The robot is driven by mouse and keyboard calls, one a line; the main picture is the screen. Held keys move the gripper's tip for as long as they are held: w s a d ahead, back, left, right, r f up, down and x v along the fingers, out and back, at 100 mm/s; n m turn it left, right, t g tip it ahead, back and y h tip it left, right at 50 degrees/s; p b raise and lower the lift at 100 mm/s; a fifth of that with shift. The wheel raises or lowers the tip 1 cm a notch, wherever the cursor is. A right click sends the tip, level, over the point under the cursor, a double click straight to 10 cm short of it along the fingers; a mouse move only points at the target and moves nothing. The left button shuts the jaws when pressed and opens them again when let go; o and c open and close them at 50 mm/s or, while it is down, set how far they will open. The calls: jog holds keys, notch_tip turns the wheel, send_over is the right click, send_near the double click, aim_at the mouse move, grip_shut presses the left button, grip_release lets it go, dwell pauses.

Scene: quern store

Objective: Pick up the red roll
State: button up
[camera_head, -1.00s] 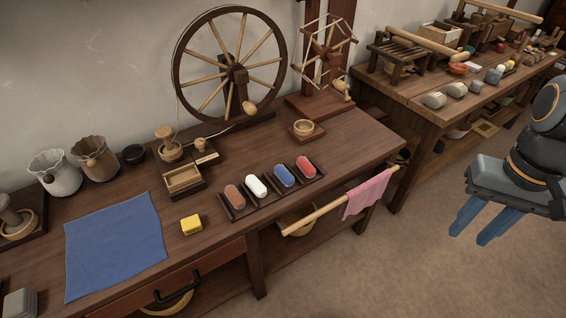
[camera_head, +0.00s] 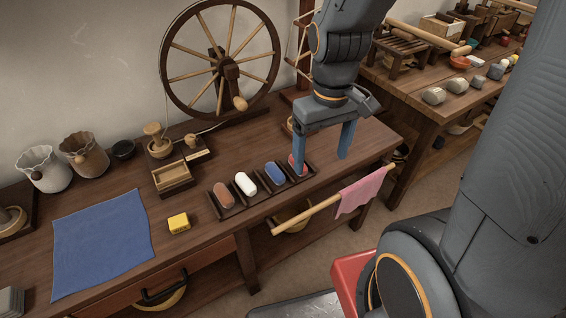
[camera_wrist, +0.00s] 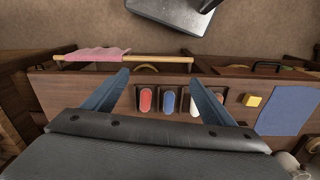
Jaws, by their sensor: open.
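The red roll (camera_head: 303,170) lies in the right-most slot of a dark divided tray (camera_head: 241,208) on the workbench, partly hidden behind a blue finger of my gripper. It shows whole in the wrist view (camera_wrist: 146,100). My gripper (camera_head: 321,165) is open and empty, pointing down, its fingers seeming above the right end of the tray. In the wrist view the red roll appears between the fingers, closer to the left one. The blue roll (camera_head: 274,173), white roll (camera_head: 246,184) and brown roll (camera_head: 223,195) fill the other slots.
A spinning wheel (camera_head: 220,62) stands behind the tray. A yellow block (camera_head: 179,222) and blue cloth (camera_head: 103,245) lie left. A wooden rail with a pink cloth (camera_head: 362,191) juts along the bench front. Bare benchtop lies right of the tray.

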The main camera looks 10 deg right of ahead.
jog(key=shift+o, duration=0.8)
jog(key=w+f+n, duration=0.3)
jog(key=w+n, duration=0.6)
jog(key=n, duration=0.1)
jog(key=shift+a+f+p, duration=0.35)
jog(key=shift+p, duration=0.1)
jog(key=w+f+n, duration=0.1)
jog(key=w+n, duration=0.1)
jog(key=w+f+n, duration=0.2)
jog(key=n, duration=0.1)
jog(key=w+f+n, duration=0.1)
jog(key=w+n, duration=0.1)
jog(key=shift+a+f+n+p, duration=0.2)
jog(key=shift+f+n+p, duration=0.1)
jog(key=shift+n+p, duration=0.1)
jog(key=shift+f, duration=0.6)
jog(key=shift+d+f+p, duration=0.2)
jog(key=shift+f+p, duration=0.1)
jog(key=shift+f, duration=1.4)
jog(key=shift+d+f+p, duration=0.2)
jog(key=shift+f+p, duration=0.1)
jog(key=shift+f, duration=1.4)
jog(key=c, duration=1.1)
jog(key=shift+r, duration=0.1)
jog(key=shift+c, duration=0.2)
